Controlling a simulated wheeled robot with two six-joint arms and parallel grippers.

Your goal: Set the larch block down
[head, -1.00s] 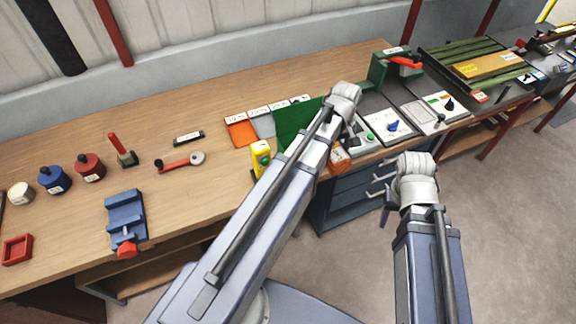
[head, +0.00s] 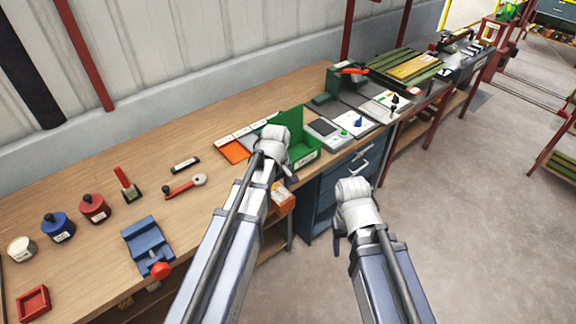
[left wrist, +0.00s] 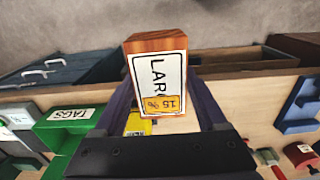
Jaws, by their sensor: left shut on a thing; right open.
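The larch block (head: 283,199) is orange-brown, in front of the bench's front edge in the head view. In the left wrist view the block (left wrist: 157,72) shows a white label reading "LAR", partly covered by an orange "15 %" patch. My left gripper (left wrist: 163,105) is shut on it, a dark finger on each side. In the head view my left gripper (head: 286,180) is largely hidden by its own wrist. My right gripper (head: 339,243) is open and empty, over the floor right of the drawers.
A green bin (head: 307,157), labelled "TAGS" in the left wrist view (left wrist: 70,117), stands beside my left wrist. A blue vice (head: 147,243) sits at the front left. Bare wood (head: 215,205) lies between them. Blue drawers (head: 325,205) stand below the bench.

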